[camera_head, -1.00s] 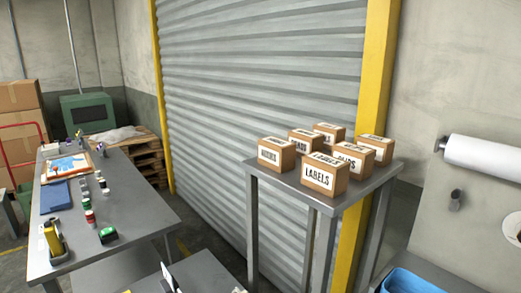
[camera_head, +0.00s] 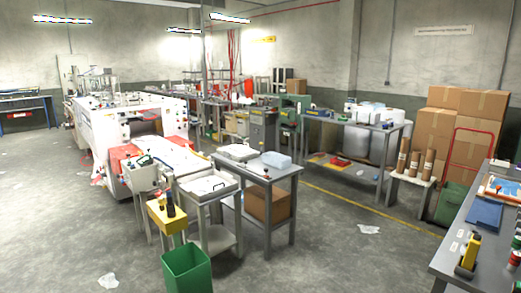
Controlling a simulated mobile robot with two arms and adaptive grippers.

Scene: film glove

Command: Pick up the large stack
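Several stack-like things show, and I cannot tell which is the large stack. A pale blue block (camera_head: 276,160) sits on a grey table (camera_head: 284,174) in the middle of the view. A flat white pile (camera_head: 239,152) lies beside it, to its left. A flat dark blue stack (camera_head: 484,214) lies on the grey workbench (camera_head: 453,262) at the right edge. Neither of my grippers is in view.
A white machine (camera_head: 108,135) stands at the left, with a green bin (camera_head: 187,271) in front. Brown cartons (camera_head: 470,105) and a red hand truck (camera_head: 470,150) are at the back right. Grey floor is open between the middle table and the workbench.

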